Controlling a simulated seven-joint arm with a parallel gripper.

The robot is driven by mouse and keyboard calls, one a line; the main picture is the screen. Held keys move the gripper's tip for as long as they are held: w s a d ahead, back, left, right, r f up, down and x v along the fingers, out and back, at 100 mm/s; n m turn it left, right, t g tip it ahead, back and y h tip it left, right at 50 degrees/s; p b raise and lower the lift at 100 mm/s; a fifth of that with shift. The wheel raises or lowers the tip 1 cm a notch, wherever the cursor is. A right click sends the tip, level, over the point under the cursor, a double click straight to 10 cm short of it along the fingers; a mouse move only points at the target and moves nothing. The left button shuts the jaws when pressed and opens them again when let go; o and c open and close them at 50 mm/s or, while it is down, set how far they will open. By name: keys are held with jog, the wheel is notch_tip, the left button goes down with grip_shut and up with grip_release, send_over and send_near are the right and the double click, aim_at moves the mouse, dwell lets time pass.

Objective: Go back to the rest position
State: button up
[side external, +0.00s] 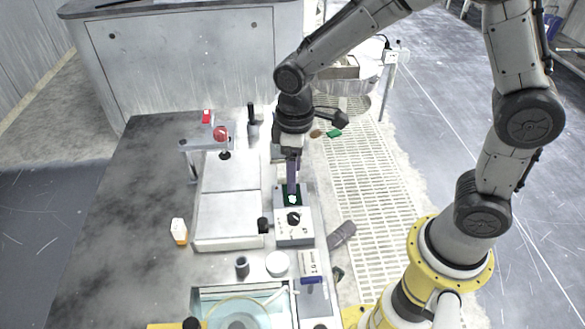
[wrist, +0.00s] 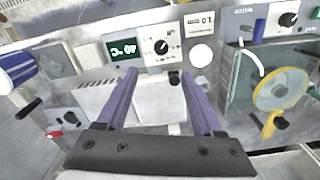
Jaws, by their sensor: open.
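My gripper (wrist: 158,84) shows in the wrist view with its two purple fingers spread apart and nothing between them. In the side external view my gripper (side external: 292,188) points down over the control box (side external: 295,228), near its dark display. I cannot tell there whether the fingertips touch the box. In the wrist view the control box (wrist: 172,60), with a green-lit display and a black knob, lies beyond the fingertips.
A white flat unit (side external: 228,215) lies left of my gripper, with a red-knobbed clamp (side external: 221,134) behind it. A small orange-and-white bottle (side external: 179,231) stands on the dark table. A basin with a round platen (side external: 240,312) is at the front.

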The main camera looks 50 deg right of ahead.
jog(key=s+d+r+m+t, duration=0.1)
jog(key=s+d+r+t, duration=0.15)
jog(key=r, duration=0.45)
jog(key=s+d+r+m+t, duration=0.1)
jog(key=s+d+r+t, duration=0.15)
jog(key=r, duration=0.35)
jog(key=s+d+m, duration=0.3)
jog(key=s+m, duration=0.1)
jog(key=s, duration=0.8)
jog(key=shift+d+r+t, duration=0.3)
jog(key=shift+d+r, duration=0.05)
jog(key=shift+r, duration=0.05)
